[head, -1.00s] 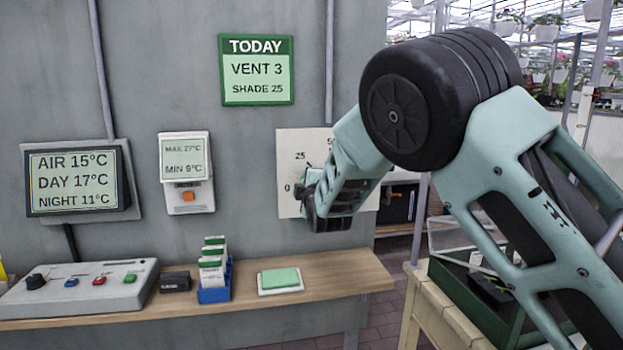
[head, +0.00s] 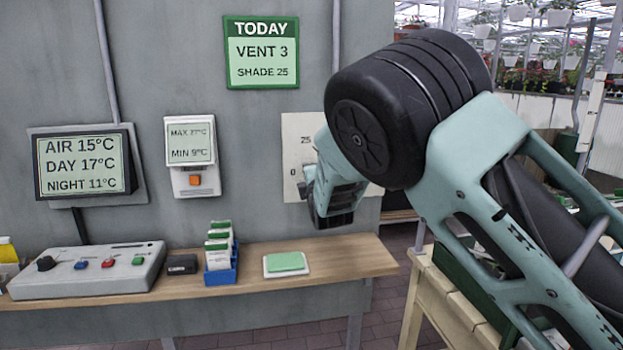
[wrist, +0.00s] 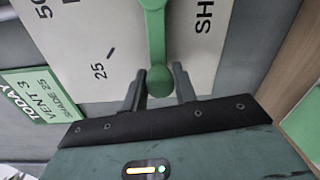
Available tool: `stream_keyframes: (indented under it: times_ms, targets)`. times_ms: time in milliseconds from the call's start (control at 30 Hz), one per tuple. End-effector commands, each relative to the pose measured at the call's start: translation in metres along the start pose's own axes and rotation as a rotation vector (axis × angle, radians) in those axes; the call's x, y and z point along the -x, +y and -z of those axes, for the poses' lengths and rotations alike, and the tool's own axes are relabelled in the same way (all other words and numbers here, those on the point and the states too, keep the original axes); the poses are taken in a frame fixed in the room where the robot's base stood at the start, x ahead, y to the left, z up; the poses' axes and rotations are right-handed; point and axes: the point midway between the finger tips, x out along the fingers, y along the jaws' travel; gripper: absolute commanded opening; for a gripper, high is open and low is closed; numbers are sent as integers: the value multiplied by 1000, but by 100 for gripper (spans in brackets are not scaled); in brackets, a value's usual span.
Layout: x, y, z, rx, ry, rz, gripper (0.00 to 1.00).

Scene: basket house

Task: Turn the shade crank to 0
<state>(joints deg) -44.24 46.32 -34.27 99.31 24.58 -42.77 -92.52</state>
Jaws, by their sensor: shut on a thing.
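The green shade crank shows in the wrist view with its round knob (wrist: 159,80) between the two fingers of my gripper (wrist: 160,88), which is shut on it. The crank's arm runs from the knob to the top edge of that view, pointing to the 0 side of the dial, past the 25 mark. The white dial plate (head: 300,129) hangs on the grey wall, with 0 at its left and 25 above. In the head view my gripper (head: 308,184) is in front of the plate and hides the crank. The 0 mark is out of the wrist view.
A green TODAY sign (head: 261,52) reads VENT 3, SHADE 25. Below the wall displays, a wooden shelf (head: 345,262) holds a control box (head: 90,272), a blue card holder (head: 221,272) and a green pad (head: 286,262). A wooden bench (head: 440,300) stands at the right.

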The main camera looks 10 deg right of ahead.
Motion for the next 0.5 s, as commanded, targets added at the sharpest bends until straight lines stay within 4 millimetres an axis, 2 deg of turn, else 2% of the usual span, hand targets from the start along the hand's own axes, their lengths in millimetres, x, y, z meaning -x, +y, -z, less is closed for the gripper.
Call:
stream_keyframes:
  times_ms: [100,133,200,500]
  targets:
    - [1,-4,1,4,2,8,0]
    - [1,-4,1,4,2,9,33]
    - [1,-4,1,4,1,8,49]
    - [2,-2,0,2,1,3,49]
